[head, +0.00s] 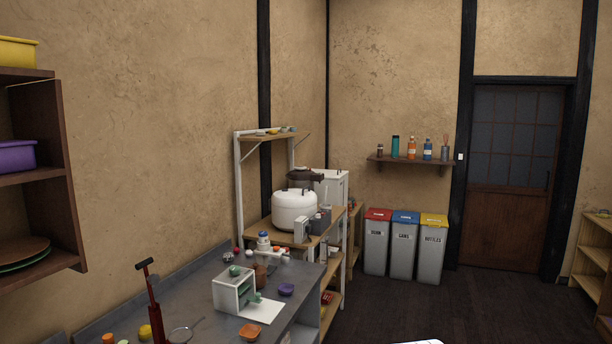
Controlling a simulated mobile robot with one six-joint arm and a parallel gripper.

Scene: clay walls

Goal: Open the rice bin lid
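No container in the head view carries a readable rice label, so I cannot tell for sure which one is the rice bin. A tall white box (331,188) stands at the back of the wooden rack, partly hidden by other things, with a small dark part at its top. A round white pot-like appliance (295,211) with a closed top sits in front of it. A dark-topped pot (303,180) stands behind that appliance. My gripper is not in view.
A grey counter (190,308) holds a white open box (234,290), a red tool (154,312) and small items. Three bins with red (378,214), blue (405,217) and yellow (434,220) lids stand by the far wall. Dark floor (490,300) is clear before the door (510,225).

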